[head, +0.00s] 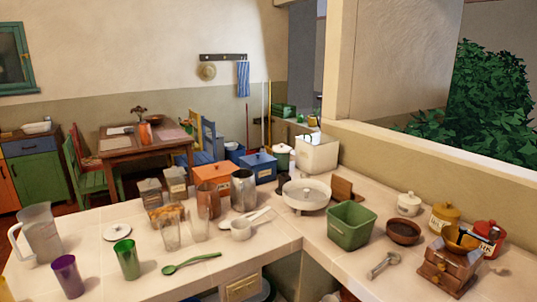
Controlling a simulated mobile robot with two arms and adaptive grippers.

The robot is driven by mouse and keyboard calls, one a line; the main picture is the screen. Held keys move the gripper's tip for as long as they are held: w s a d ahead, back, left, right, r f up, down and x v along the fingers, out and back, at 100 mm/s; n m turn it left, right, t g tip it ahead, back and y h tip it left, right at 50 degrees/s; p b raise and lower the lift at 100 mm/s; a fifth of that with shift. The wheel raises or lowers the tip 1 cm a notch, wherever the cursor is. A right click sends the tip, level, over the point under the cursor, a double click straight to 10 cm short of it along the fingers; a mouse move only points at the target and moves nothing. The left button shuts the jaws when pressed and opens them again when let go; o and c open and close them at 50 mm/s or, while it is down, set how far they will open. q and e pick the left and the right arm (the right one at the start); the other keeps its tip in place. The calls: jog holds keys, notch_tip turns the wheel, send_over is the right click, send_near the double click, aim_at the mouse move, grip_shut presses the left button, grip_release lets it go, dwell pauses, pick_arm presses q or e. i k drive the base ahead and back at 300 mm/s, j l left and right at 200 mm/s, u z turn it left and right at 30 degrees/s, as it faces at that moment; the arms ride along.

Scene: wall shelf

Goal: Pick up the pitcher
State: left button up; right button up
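A translucent grey pitcher (38,234) stands upright on the tiled counter at the far left of the head view. Its handle points left and its body is fully visible. A purple cup (68,277) stands in front of it, and a flat white lid-like disc (117,232) lies to its right. Neither of my grippers shows in the head view.
The counter (200,263) also carries a green cup (126,260), a green spoon (191,263), clear glasses (170,234), a metal canister (243,190), a green bin (352,225) and a coffee grinder (449,265). A dining table (160,141) stands behind.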

aim_at(37, 223)
jog(key=u, duration=1.45)
